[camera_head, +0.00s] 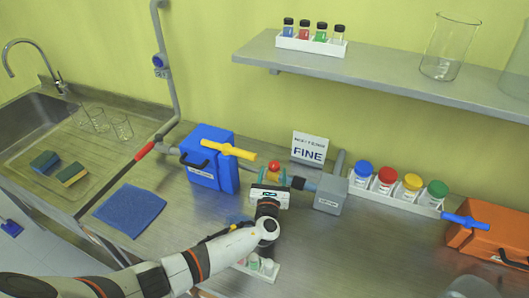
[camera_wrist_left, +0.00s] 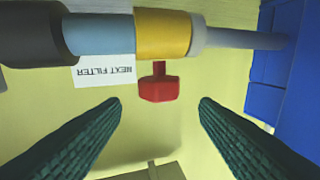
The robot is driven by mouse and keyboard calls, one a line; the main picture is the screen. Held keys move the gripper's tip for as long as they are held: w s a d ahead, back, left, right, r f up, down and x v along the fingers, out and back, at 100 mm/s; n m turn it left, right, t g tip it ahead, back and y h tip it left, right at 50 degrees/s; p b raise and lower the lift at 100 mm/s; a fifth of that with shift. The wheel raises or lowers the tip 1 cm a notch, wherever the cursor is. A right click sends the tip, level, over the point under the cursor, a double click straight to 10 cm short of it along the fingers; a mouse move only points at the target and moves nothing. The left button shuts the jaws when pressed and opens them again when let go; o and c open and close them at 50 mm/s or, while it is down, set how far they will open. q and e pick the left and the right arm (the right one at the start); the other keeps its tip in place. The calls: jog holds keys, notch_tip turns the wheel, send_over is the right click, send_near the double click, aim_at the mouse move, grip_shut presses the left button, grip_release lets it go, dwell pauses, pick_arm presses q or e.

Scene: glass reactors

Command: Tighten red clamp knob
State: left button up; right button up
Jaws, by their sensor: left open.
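The red clamp knob (camera_wrist_left: 160,88) hangs from a yellow collar (camera_wrist_left: 162,34) on a pipe in the left wrist view. In the head view the red knob (camera_head: 274,166) shows just beyond my left gripper (camera_head: 276,179). My left gripper (camera_wrist_left: 160,104) is open, with its two dark green ridged fingers on either side of the knob's line. The fingertips are near the knob's lower end, with a gap on both sides. Nothing is held. In the head view the gripper body hides most of the pipe and collar.
A blue box (camera_head: 212,160) with a yellow valve handle (camera_head: 229,150) stands left of the gripper. A grey box (camera_head: 330,194) stands right of it. A white sign (camera_head: 309,148) is behind. A rack of colored-cap jars (camera_head: 398,193) and an orange box (camera_head: 490,240) are further right.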

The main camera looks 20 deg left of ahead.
aim_at(275, 162)
pick_arm(q)
jog(key=shift+s+a+f, duration=0.1)
jog(key=shift+s+f, duration=0.05)
jog(key=shift+f, duration=0.3)
jog(key=shift+w+a+f+b, duration=0.15)
jog(key=shift+w+b, duration=0.15)
jog(key=shift+b, duration=0.05)
jog(key=b+x, duration=0.1)
jog(key=x, duration=0.1)
jog(key=b+x, duration=0.1)
jog(key=x, duration=0.1)
jog(key=b+x, duration=0.1)
jog(key=shift+w+d+f, duration=0.1)
jog(key=shift+w+d, duration=0.1)
jog(key=shift+w, duration=0.25)
jog(key=shift+w+a, duration=0.15)
jog(key=shift+w, duration=0.1)
pick_arm(e)
jog(key=f, duration=0.3)
jog(key=shift+w+d+f, duration=0.1)
jog(key=shift+w+f, duration=0.15)
jog(key=shift+f, duration=0.05)
pick_arm(q)
jog(key=c, duration=1)
jog(key=shift+b, duration=0.3)
pick_arm(e)
jog(key=shift+a+f, duration=0.1)
jog(key=shift+a, duration=0.4)
jog(key=shift+f, duration=0.1)
